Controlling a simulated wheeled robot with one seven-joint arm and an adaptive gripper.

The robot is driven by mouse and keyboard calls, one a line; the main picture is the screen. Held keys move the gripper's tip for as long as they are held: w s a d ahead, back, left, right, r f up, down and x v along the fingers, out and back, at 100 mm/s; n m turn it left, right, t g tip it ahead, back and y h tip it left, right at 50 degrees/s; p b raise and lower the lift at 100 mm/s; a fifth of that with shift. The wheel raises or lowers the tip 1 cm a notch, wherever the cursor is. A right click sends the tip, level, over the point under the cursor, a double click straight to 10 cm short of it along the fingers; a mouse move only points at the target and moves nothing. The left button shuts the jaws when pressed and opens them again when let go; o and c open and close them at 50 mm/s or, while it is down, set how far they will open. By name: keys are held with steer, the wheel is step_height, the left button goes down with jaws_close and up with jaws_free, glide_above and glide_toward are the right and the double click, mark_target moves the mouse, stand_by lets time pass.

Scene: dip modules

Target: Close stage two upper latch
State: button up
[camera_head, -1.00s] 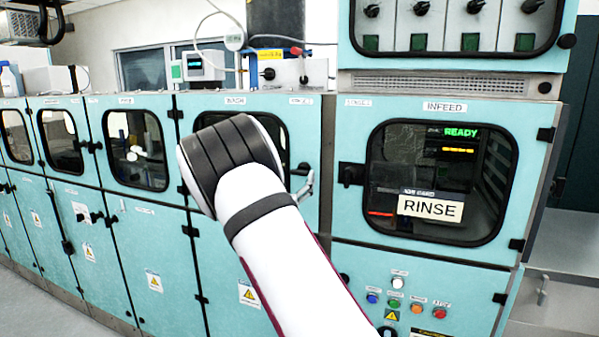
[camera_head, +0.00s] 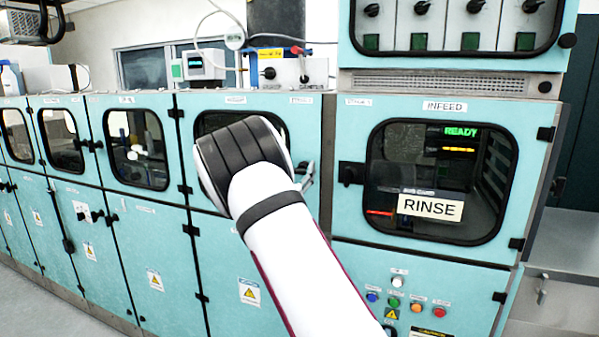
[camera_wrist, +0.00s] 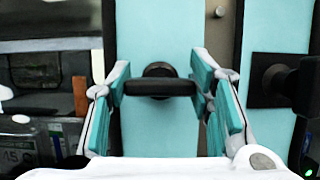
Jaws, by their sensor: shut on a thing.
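The upper latch (camera_wrist: 160,88) is a black bar on a round black hub, fixed to the teal door frame in the wrist view. Its bar lies about level across the picture. My gripper (camera_wrist: 162,80) has its teal-padded fingers closed on the two ends of the bar. Only a grey bit of my gripper (camera_head: 306,172) shows at the door's right edge.
The infeed door (camera_head: 440,180) with a RINSE sign (camera_head: 430,207) is to the right. Its black latch (camera_wrist: 275,80) stands close to my right finger in the wrist view. More teal doors (camera_head: 135,150) run to the left. Colored buttons (camera_head: 394,302) sit below the infeed door.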

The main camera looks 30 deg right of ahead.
steer(key=shift+m, duration=0.5)
steer(key=m+g, duration=0.1)
steer(key=m, duration=0.1)
steer(key=m+g+h, duration=0.1)
steer(key=m, duration=0.2)
steer(key=shift+g+h+b, duration=0.3)
steer(key=m+g, duration=0.1)
steer(key=m, duration=0.2)
steer(key=m+g, duration=0.2)
steer(key=m, duration=0.1)
steer(key=shift+d+b, duration=0.1)
steer(key=shift+b, duration=0.3)
steer(key=m+g, duration=0.2)
steer(key=m, duration=0.3)
steer(key=shift+s+m+b, duration=0.1)
steer(key=shift+m+b, duration=0.3)
steer(key=shift+f+m+g+y+b, duration=0.15)
steer(key=shift+m+g+y, duration=0.3)
steer(key=shift+m, duration=0.7)
steer(key=shift+m+g+y+b, duration=0.15)
steer(key=shift+m+g+y, duration=0.25)
steer(key=shift+m, duration=0.75)
steer(key=shift+s, duration=0.1)
steer(key=o, duration=1.2)
